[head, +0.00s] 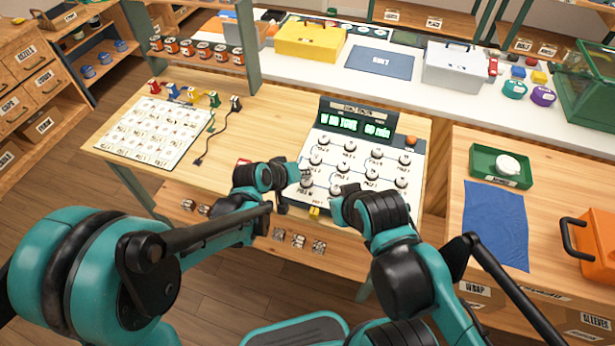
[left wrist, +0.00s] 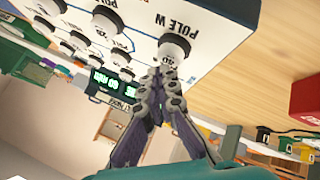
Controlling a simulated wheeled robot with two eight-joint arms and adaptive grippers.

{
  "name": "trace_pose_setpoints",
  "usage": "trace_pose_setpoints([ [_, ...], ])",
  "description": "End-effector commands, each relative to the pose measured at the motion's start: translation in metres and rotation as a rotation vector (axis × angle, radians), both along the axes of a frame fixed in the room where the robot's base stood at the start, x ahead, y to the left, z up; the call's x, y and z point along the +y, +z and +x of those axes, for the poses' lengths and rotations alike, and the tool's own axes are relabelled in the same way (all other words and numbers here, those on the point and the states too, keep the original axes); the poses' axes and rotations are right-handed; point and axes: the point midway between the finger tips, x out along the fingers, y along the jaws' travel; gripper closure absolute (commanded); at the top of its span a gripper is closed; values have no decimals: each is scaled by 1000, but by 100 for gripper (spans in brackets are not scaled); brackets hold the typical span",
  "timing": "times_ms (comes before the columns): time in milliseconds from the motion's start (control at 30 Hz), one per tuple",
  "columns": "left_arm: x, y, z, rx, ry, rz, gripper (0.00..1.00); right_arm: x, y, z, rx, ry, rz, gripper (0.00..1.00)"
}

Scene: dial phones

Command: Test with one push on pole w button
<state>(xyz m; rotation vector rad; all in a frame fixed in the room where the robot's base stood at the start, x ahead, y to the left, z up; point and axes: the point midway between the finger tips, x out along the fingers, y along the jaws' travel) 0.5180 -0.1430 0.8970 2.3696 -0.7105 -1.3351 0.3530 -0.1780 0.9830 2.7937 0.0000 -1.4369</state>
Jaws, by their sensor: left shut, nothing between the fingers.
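The dial panel (head: 327,150) is a sloped white board with rows of round knobs, small labels and two green lit displays (head: 364,125) at its top. The pole w button (left wrist: 174,48) is a white and dark round knob under the printed words POLE W in the left wrist view. My left gripper (left wrist: 160,74) is shut and empty, its fingertips at the knob's lower edge; I cannot tell if they touch. In the head view my left gripper (head: 305,176) is over the panel's lower left. My right arm reaches the panel's lower right; its fingers cannot be made out.
A label sheet (head: 150,131) and coloured plugs with a black cable (head: 222,135) lie left on the table. An orange button (head: 411,140) is at the panel's upper right. A green tray (head: 484,165), blue cloth (head: 497,222) and orange case (head: 594,245) are on the right bench.

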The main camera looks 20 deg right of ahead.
Motion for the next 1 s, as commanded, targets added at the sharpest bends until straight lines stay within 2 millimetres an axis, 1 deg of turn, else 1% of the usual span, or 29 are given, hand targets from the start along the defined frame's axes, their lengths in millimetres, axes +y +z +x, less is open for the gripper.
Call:
trace_pose_setpoints([
  [33, 0, 3, 0, 0, 0, 0, 100, 0, 3, 0, 0, 0, 0, 100],
  [333, 0, 4, 0, 0, 0, 0, 100, 0, 2, 0, 0, 0, 0, 100],
  [433, 0, 8, 0, 0, 0, 0, 100, 0, 6, 0, 0, 0, 0, 100],
  [900, 0, 56, 0, 0, 0, 0, 100, 0, 44, 0, 0, 0, 0, 100],
  [1000, 0, 64, 0, 0, 0, 0, 100, 0, 50, 0, 0, 0, 0, 100],
])
